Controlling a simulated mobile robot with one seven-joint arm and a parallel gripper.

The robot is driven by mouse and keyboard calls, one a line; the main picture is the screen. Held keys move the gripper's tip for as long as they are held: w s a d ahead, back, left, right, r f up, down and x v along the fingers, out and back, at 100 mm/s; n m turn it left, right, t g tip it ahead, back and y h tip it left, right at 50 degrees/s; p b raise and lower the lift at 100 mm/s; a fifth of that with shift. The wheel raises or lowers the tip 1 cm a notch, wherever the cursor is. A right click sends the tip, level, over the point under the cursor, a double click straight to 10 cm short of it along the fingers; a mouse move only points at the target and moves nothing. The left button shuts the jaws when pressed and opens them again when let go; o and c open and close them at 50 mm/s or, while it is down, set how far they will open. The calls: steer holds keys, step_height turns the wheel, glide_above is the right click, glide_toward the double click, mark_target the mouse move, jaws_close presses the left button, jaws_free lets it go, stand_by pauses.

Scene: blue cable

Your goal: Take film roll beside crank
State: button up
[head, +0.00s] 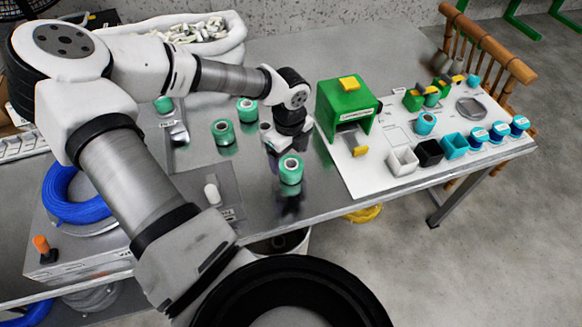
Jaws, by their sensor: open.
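Several green film rolls with pale cores stand on the metal table. One roll (291,170) is nearest the front, just below my gripper in the picture. Another roll (223,132) stands to the left of my gripper, and a further roll (247,110) is behind that one. One more roll (163,105) is partly hidden by my arm. My gripper (278,142) is open, points down and looks empty; whether it touches the front roll cannot be told. An orange-topped knob (41,245), possibly the crank, is on the grey machine at the left.
A blue cable coil (62,207) lies on the grey machine. On the right, a white board (375,180) carries a green box (345,108), small open boxes and blue-capped containers. A white bin (230,45) is at the back. The table's front edge runs close below the front roll.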

mark_target(291, 165)
steer(key=f+p, duration=0.1)
steer(key=f, duration=0.4)
steer(key=shift+w+d+p, duration=0.15)
steer(key=shift+d+p, duration=0.05)
steer(key=shift+p, duration=0.15)
steer(key=shift+c, duration=0.4)
steer(key=c, duration=1.1)
steer(key=shift+r, duration=0.1)
